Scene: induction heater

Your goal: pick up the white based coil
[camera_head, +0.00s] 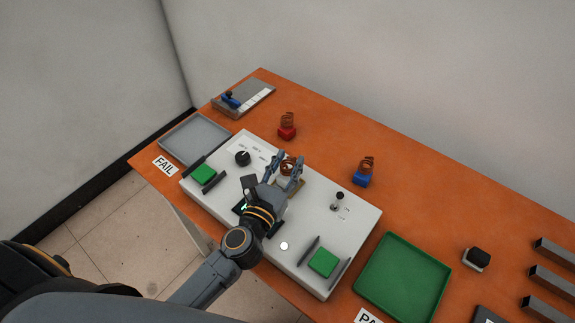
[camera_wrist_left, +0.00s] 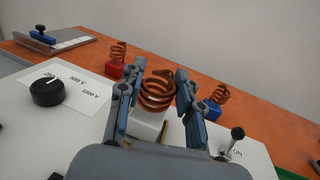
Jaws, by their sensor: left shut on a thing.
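The white based coil (camera_head: 287,166) is a copper spiral on a white block, at the far-middle part of the white panel. It also shows in the left wrist view, with its copper spiral (camera_wrist_left: 157,91) above the white base (camera_wrist_left: 147,126). My left gripper (camera_head: 284,164) has one finger on each side of it and is shut on it. In the left wrist view, the fingers (camera_wrist_left: 160,78) flank the coil, and the gripper body hides the lower part of the base. The coil looks upright. My right gripper is not in view.
A red based coil (camera_head: 287,127) and a blue based coil (camera_head: 365,172) stand on the orange table behind the panel (camera_head: 355,217). The panel carries a black knob (camera_head: 242,158), a toggle switch (camera_head: 337,201) and green buttons (camera_head: 323,262). A grey tray (camera_head: 183,128) and green tray (camera_head: 403,279) flank it.

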